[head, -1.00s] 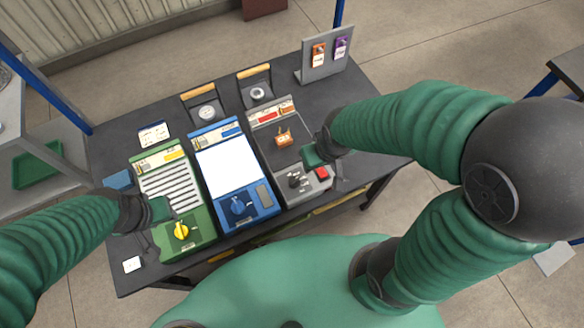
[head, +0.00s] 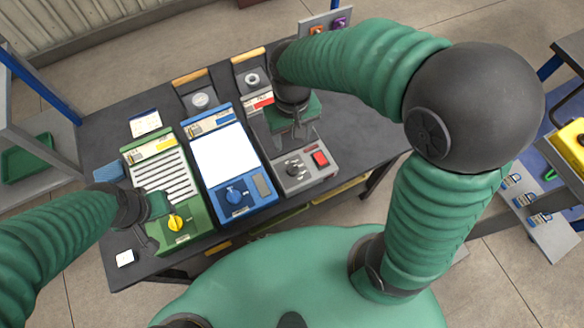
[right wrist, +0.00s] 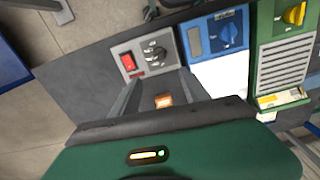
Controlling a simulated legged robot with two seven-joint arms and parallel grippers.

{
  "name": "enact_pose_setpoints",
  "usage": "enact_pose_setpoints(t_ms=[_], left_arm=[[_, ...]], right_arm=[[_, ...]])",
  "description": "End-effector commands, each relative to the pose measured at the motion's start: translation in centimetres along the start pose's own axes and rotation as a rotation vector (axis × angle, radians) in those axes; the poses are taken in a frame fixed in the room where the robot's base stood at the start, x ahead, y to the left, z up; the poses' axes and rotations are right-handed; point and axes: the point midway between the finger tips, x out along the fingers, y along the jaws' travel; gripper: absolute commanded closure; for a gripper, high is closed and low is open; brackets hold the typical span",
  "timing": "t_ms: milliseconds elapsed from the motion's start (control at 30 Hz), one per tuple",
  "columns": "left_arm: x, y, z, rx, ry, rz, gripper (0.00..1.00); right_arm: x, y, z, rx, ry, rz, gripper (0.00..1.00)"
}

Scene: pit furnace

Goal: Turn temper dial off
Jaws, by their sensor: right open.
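Three units stand side by side on the dark table. The grey one (head: 305,180) has a black dial (head: 292,170) and a red switch (head: 320,158); both also show in the right wrist view, the dial (right wrist: 157,55) beside the switch (right wrist: 128,62). The blue unit has a blue dial (head: 234,195) and the green unit a yellow dial (head: 176,220). I cannot read which is the temper dial. My right gripper (head: 297,132) is open above the grey unit, behind its black dial. An orange tag (right wrist: 163,100) shows between its fingers, not gripped. My left gripper (head: 158,222) is open beside the yellow dial.
Wood-handled grey pieces (head: 190,76) stand along the table's back. A tag stand at the back right is partly hidden by my right arm. The table's right part (head: 355,140) is clear.

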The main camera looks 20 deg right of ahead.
Motion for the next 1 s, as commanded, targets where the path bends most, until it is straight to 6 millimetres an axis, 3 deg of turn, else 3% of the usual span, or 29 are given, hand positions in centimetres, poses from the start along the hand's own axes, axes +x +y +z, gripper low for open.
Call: enact_pose_setpoints(t_ms=[167,600,800,1000], left_arm=[[0.5,0.0,0.1,0.000,0.001,0.000,0.64],[2.5,0.0,0.6,0.000,0.001,0.000,0.64],[2.9,0.0,0.7,0.000,0.001,0.000,0.64],[2.9,0.0,0.6,0.000,0.001,0.000,0.64]], right_arm=[[2.5,0.0,0.2,0.001,-0.009,0.001,0.47],[13.8,0.0,0.3,0.001,-0.010,0.002,0.47],[16.3,0.0,0.2,0.001,-0.006,0.002,0.47],[16.5,0.0,0.2,0.001,-0.002,0.001,0.47]])
